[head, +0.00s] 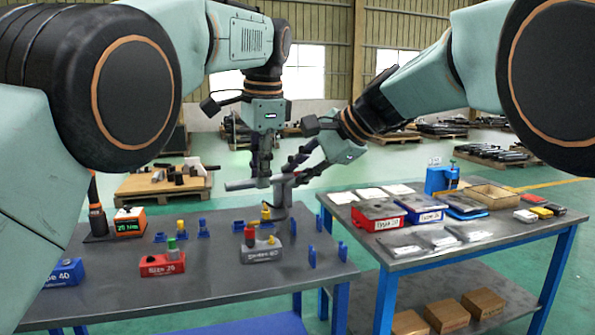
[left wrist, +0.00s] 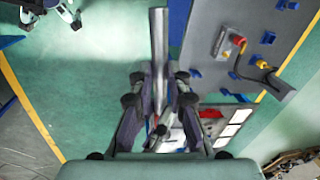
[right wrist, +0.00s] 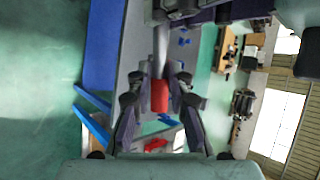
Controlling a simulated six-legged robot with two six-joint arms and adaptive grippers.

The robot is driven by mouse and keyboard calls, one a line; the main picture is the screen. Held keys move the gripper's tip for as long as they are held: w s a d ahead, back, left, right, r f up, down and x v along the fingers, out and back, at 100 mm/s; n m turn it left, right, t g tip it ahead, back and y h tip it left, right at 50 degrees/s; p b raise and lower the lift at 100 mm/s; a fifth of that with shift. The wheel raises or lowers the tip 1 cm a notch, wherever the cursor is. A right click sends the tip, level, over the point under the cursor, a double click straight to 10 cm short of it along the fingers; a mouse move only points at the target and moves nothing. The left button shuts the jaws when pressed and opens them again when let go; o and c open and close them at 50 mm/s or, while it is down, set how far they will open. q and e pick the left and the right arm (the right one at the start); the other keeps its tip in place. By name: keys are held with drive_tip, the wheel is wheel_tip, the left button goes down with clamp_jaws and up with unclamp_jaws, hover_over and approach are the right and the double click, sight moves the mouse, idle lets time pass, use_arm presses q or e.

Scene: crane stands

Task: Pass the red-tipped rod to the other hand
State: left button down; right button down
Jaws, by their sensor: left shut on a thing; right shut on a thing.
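The rod (head: 240,184) is a grey bar held level above the back of the left table. My left gripper (head: 264,180) comes down on it from above and is shut on its grey length. In the left wrist view the rod (left wrist: 158,40) runs out past the fingers (left wrist: 160,85). My right gripper (head: 294,172) reaches in from the right and is shut on the rod's other end. In the right wrist view the rod's red tip (right wrist: 160,97) lies between the right fingers (right wrist: 158,88).
Below is a dark table (head: 200,285) with a red block (head: 162,265), a grey block (head: 261,250), a blue block (head: 63,273) and blue uprights (head: 312,256). The right table (head: 480,245) holds red and blue bins (head: 380,216) and papers. Air around the rod looks clear.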

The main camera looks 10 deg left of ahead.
use_arm(q)
drive_tip(key=shift+r, duration=0.1)
drive_tip(key=c, duration=1.2)
unclamp_jaws()
drive_tip(key=a+r+n, duration=0.2)
drive_tip(key=a+r, duration=0.1)
drive_tip(key=a, duration=0.4)
wheel_tip(320, 180, down, 20)
drive_tip(key=a+n+g+h, duration=0.1)
drive_tip(key=a+n+g, duration=0.1)
drive_tip(key=n, duration=0.1)
drive_tip(key=s+f+n, duration=0.2)
drive_tip(key=s+f, duration=0.4)
drive_tip(key=f, duration=0.6)
drive_tip(key=s+f+n, duration=0.2)
drive_tip(key=s+f, duration=0.4)
drive_tip(key=f, duration=0.6)
drive_tip(key=s+f+n, duration=0.1)
drive_tip(key=s+f, duration=0.4)
drive_tip(key=s, duration=0.3)
drive_tip(key=s+f, duration=0.6)
drive_tip(key=s, duration=0.3)
drive_tip(key=s+r+n, duration=0.1)
drive_tip(key=s, duration=1.3)
drive_tip(key=shift+s+a+n, duration=0.25)
drive_tip(key=shift+a+n, duration=0.1)
drive_tip(key=shift+n, duration=0.05)
